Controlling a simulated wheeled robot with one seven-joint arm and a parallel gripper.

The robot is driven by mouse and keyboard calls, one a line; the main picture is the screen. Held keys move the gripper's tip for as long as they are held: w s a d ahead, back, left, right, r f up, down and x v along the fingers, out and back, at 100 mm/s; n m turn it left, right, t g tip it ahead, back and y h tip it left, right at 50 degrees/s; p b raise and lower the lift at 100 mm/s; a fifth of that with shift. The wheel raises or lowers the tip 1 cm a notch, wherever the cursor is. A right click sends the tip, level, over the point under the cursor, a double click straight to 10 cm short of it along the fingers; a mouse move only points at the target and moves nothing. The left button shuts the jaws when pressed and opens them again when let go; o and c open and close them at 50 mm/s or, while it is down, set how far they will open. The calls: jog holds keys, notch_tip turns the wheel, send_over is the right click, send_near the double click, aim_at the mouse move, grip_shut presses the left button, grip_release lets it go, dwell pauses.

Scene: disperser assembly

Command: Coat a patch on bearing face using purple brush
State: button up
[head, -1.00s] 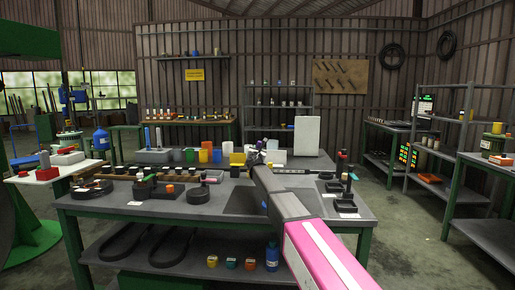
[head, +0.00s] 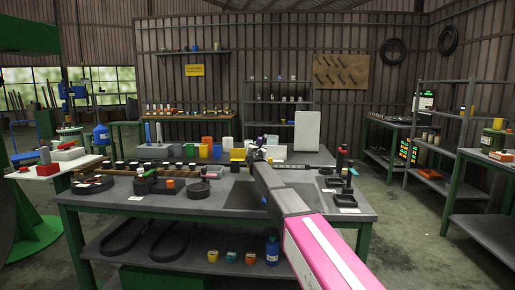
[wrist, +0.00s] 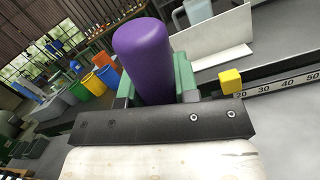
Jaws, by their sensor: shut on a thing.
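The purple brush (wrist: 143,55) shows in the wrist view as a thick, rounded purple cylinder. My gripper (wrist: 152,92) is shut on it, with a green-grey jaw on either side. The bristle end is hidden. In the head view my gripper (head: 258,154) is over the far middle part of the workbench (head: 290,203), with a small bit of purple at its end. Dark round parts stand on the left half of the bench, such as a black disc (head: 197,190). I cannot tell which surface is the bearing face, and no coated patch can be made out.
A numbered ruler strip (wrist: 282,87) and a yellow block (wrist: 230,80) lie near the gripper. Coloured cups (head: 207,150) and a white panel (head: 307,131) stand at the back. Black trays (head: 340,196) are at the right.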

jog(key=shift+f, duration=0.5)
dwell(0.8)
notch_tip(320, 180, up, 7)
dwell(1.0)
dwell(0.5)
notch_tip(320, 180, down, 7)
jog(key=shift+s+r, duration=0.1)
dwell(0.4)
